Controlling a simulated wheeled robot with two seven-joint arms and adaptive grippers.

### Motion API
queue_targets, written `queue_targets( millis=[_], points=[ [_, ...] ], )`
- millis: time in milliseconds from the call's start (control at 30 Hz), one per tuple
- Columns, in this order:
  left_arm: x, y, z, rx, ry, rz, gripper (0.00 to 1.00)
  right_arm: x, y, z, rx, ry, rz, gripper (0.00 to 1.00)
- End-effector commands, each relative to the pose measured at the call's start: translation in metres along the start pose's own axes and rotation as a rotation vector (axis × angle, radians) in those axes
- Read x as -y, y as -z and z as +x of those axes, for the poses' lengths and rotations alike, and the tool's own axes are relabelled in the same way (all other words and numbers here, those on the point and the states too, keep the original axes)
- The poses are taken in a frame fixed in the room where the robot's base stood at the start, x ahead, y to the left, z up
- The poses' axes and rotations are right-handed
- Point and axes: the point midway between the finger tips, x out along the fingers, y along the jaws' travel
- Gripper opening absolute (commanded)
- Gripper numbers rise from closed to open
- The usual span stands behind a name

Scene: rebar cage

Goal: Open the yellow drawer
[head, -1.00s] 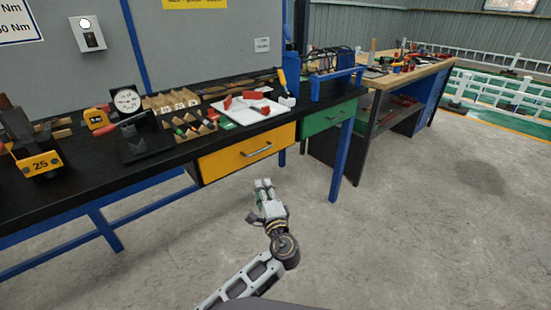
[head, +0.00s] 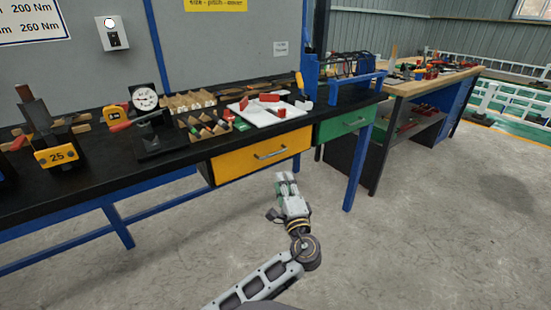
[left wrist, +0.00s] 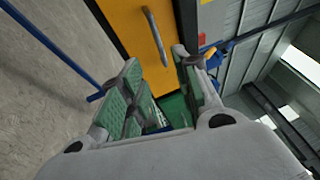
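The yellow drawer (head: 262,156) is under the black workbench top and looks shut, its front level with the bench frame. Its metal bar handle (head: 271,154) runs across the front. In the left wrist view the yellow front (left wrist: 124,28) and the handle (left wrist: 154,36) lie ahead of the fingers. My left gripper (head: 286,177) is below and in front of the drawer, apart from the handle. In the left wrist view its green-padded fingers (left wrist: 160,84) are spread with nothing between them. My right gripper is not in view.
A green drawer (head: 344,122) is right of the yellow one, beside a blue bench leg (head: 358,168). A white tray with red parts (head: 268,110) and other tools stand on the bench top. The concrete floor in front is clear.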

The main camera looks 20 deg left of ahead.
Motion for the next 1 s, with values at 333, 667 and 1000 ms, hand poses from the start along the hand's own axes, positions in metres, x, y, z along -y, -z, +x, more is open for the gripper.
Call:
queue_targets(
  millis=[333, 667, 1000],
  points=[
    [-0.001, 0.000, 0.040, 0.000, 0.001, 0.000, 0.32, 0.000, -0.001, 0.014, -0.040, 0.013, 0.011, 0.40],
    [-0.001, 0.000, 0.079, 0.000, 0.001, 0.000, 0.32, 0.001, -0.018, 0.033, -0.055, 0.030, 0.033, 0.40],
    [-0.001, 0.000, 0.115, 0.000, 0.001, 0.001, 0.32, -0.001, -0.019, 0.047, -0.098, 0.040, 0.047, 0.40]
  ],
)
